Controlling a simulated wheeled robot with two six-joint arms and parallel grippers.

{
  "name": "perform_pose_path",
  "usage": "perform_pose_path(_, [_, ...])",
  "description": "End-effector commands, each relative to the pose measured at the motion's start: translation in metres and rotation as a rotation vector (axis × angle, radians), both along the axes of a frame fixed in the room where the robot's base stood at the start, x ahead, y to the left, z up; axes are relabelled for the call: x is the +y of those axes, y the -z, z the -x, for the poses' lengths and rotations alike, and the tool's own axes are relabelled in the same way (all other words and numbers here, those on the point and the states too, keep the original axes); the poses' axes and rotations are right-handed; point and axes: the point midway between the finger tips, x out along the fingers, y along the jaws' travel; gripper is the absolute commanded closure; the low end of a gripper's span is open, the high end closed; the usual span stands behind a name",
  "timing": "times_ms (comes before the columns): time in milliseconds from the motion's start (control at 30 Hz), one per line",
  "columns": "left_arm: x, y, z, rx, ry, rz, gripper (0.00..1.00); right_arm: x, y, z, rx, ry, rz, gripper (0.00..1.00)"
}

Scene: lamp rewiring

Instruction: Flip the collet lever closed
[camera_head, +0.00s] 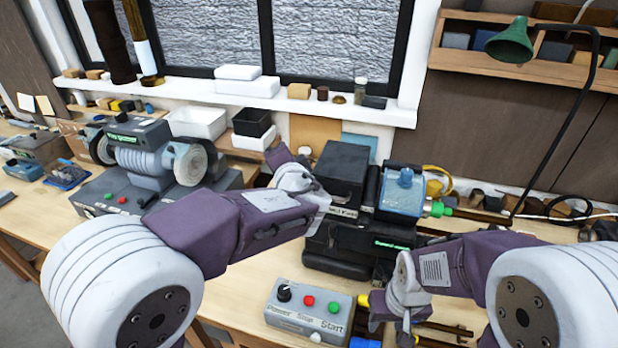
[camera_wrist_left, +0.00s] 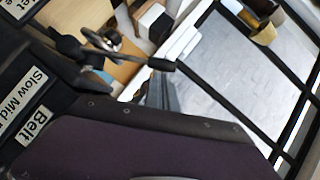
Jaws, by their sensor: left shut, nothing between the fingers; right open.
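The collet lever (camera_wrist_left: 130,57) appears in the left wrist view as a dark bar with a thicker end, beside the black machine housing; a label there is partly cut off. The black lathe headstock (camera_head: 345,165) stands in the middle of the head view, and I cannot make out the lever there. My left gripper (camera_head: 303,157) is at the headstock's left side, its fingers mostly hidden. It is shut and empty; a grey finger-like part (camera_wrist_left: 165,92) shows near the lever, and I cannot tell if they touch. My right gripper (camera_head: 408,325) is open, low in front of the lathe.
A grey control box (camera_head: 310,308) with a black knob, red button and green button sits in front of the lathe. A bench grinder (camera_head: 150,155) stands to the left. A blue block-shaped part (camera_head: 402,190) is on the lathe's right. A green lamp (camera_head: 512,42) hangs at upper right.

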Motion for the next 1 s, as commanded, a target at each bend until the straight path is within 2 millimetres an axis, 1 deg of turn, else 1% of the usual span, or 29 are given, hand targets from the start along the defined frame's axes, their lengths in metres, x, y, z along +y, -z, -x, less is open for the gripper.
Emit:
perform_pose_path(33, [0.006,0.007,-0.002,0.007,-0.003,0.035,1.0,0.0,0.013,0.0,0.0,0.0,0.0,0.56])
perform_pose_path(300, [0.026,0.011,-0.009,0.057,-0.001,0.18,1.0,0.0,0.029,0.0,0.0,0.0,0.0,0.56])
perform_pose_path(600, [0.035,0.014,-0.012,0.083,-0.001,0.252,1.0,0.0,0.035,0.0,0.0,0.0,0.0,0.56])
perform_pose_path(1000, [0.037,0.015,-0.012,0.089,-0.003,0.259,1.0,0.0,0.035,0.0,0.0,0.0,0.0,0.56])
